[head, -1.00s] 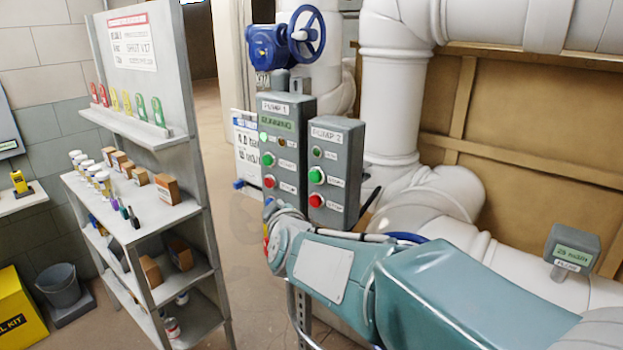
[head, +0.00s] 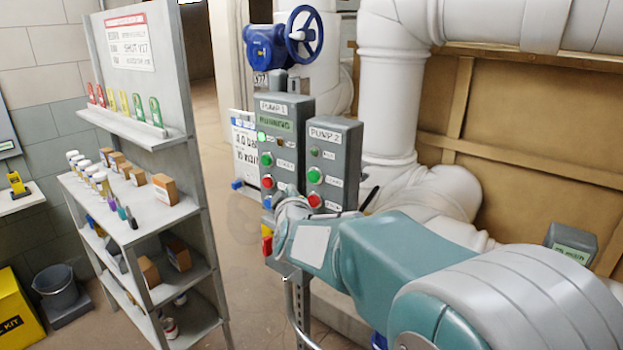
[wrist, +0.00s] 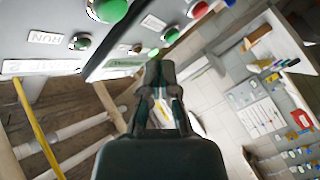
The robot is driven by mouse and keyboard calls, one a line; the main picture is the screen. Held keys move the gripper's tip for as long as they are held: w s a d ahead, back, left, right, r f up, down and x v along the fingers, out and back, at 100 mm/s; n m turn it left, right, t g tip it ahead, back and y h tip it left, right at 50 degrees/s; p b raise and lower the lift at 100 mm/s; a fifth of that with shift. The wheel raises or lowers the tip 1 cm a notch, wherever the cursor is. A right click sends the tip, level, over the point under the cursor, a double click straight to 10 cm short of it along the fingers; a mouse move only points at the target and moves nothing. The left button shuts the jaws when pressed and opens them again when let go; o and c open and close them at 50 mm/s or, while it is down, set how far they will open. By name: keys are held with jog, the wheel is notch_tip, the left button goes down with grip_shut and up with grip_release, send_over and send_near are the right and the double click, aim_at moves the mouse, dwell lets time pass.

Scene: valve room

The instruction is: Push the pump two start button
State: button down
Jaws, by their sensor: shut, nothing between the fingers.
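The grey pump two box (head: 336,138) stands on the right of the pair in the head view. Its green start button (head: 315,175) sits above a red button (head: 314,200). In the wrist view the pump two box (wrist: 60,12) is at the top left, turned over, and its large green button (wrist: 108,10) is cut by the top edge. My gripper (wrist: 160,75) is shut and empty, below the panels in the wrist picture and apart from the green button. In the head view my wrist is low in front of the boxes and the fingertips cannot be made out.
The pump one box (head: 280,140), with a lit green lamp, stands close beside on the left. A shelf unit (head: 150,170) with small boxes and jars is further left. White pipes (head: 395,110) run behind and right. Open floor lies between shelf and boxes.

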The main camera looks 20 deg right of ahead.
aim_at(308, 177)
jog(key=w+d, duration=0.1)
jog(key=d, duration=0.1)
jog(key=w+d, duration=0.1)
jog(key=d, duration=0.1)
jog(key=shift+w, duration=0.4)
dwell(1.1)
jog(key=shift+w+d+r, duration=0.1)
jog(key=shift+w+d, duration=0.1)
jog(key=shift+d, duration=0.15)
jog(key=shift+w+d, duration=0.25)
jog(key=shift+d, duration=0.1)
dwell(0.8)
jog(key=shift+s+a, duration=0.55)
jog(key=shift+a, duration=0.15)
